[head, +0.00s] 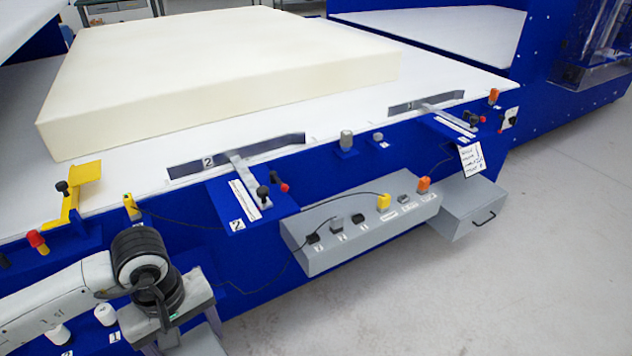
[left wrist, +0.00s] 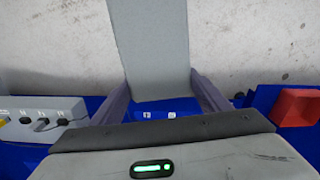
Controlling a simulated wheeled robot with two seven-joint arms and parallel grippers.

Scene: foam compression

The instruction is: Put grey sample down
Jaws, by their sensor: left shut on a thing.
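The grey sample (left wrist: 150,45) is a flat grey slab between the two fingers of my left gripper (left wrist: 155,80) in the left wrist view. It runs from between the fingers out past the top edge of that view. My left gripper (head: 180,335) is shut on it. In the head view the gripper is at the bottom left, in front of the blue machine side, and a light grey part of the sample (head: 200,345) shows at the bottom edge. The rest of it is cut off there. My right gripper is in neither view.
A large cream foam block (head: 215,80) lies on the white machine top. A grey control box (head: 365,228) with knobs and a grey drawer box (head: 475,208) stick out from the blue side. A red tray (left wrist: 298,107) is at the right in the wrist view. Bare floor (head: 500,290) is at the right.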

